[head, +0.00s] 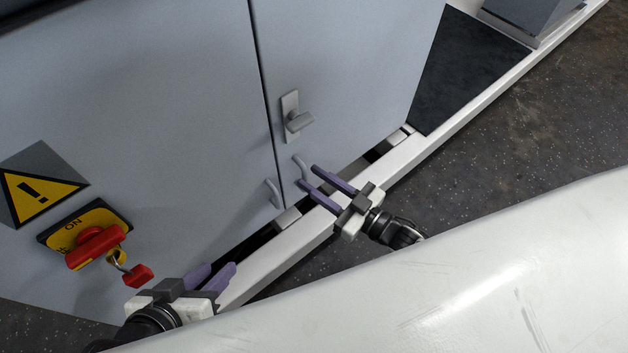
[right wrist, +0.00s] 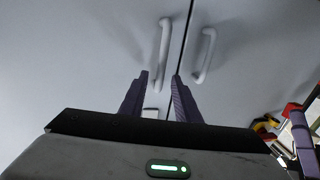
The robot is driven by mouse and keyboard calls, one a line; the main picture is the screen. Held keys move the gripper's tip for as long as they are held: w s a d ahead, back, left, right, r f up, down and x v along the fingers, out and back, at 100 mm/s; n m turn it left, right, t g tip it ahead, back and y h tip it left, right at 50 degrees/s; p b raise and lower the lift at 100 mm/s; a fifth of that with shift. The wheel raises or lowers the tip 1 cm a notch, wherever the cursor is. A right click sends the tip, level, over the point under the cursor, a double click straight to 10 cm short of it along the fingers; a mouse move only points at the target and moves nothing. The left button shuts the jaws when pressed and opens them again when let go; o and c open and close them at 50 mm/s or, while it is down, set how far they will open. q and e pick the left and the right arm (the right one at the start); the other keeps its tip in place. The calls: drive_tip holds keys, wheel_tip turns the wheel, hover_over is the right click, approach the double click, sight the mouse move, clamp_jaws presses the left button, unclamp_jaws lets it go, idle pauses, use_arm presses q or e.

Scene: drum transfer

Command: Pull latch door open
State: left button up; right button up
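A grey cabinet has two doors meeting at a dark vertical seam. The right door (head: 340,60) carries a grey latch (head: 297,118) with a knob-like handle. Below it are two small curved handles, one by each side of the seam: the right door handle (head: 300,166) and the left door handle (head: 272,194). Both handles also show in the right wrist view (right wrist: 164,55) (right wrist: 207,55). My right gripper (head: 307,175) is open and empty, its purple fingertips close to the right door handle; contact cannot be told. My left gripper (head: 222,266) is open and empty, lower left, away from the handles.
A red rotary switch (head: 95,246) on a yellow plate, with a hanging red padlock (head: 138,276), sits on the left door near my left gripper. A warning sign (head: 40,190) is beside it. A white frame rail (head: 400,165) runs along the cabinet's base. Dark floor (head: 520,120) lies right.

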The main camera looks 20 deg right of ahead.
drive_tip(key=shift+w+a, duration=0.2)
drive_tip(key=shift+w, duration=0.1)
clamp_jaws()
